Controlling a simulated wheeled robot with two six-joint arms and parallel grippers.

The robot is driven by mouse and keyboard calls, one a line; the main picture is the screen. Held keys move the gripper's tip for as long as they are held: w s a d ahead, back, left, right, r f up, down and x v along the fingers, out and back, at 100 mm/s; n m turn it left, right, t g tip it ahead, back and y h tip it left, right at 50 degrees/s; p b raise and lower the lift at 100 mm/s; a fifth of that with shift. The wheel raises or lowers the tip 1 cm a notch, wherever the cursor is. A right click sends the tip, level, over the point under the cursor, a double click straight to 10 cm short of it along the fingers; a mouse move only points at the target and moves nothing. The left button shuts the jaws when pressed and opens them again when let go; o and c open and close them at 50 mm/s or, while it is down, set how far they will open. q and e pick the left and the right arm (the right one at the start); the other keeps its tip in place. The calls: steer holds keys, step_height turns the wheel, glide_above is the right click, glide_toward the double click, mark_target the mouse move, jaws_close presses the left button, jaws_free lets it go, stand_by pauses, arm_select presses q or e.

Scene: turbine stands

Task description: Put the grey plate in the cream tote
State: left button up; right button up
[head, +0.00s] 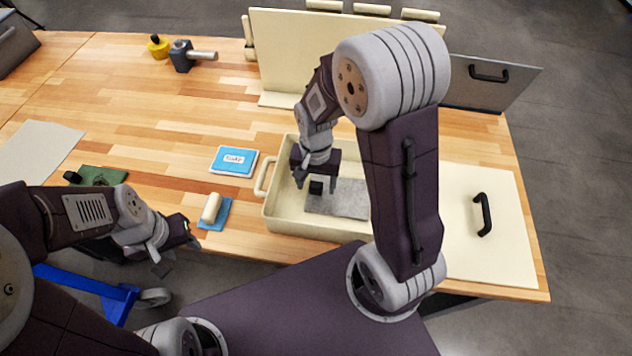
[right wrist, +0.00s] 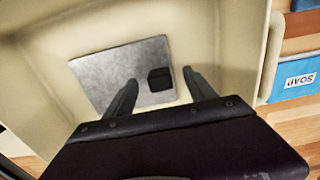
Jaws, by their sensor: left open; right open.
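The grey plate (head: 347,199) lies flat inside the cream tote (head: 286,220), with a small black block-like handle on it. The plate also shows in the right wrist view (right wrist: 110,75), lying on the floor of the tote. My right gripper (head: 317,180) is open and empty over the tote, its fingertips near the black handle but not closed on it. In the right wrist view the open fingers (right wrist: 158,88) point toward the plate. My right arm hides part of the tote's right side. My left gripper (head: 172,251) is open and empty by the table's front edge.
A cream panel with a black handle (head: 490,220) lies right.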

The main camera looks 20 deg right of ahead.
step_height(320, 180, up, 6)
steer(key=p, duration=0.5)
steer(key=shift+f, duration=0.1)
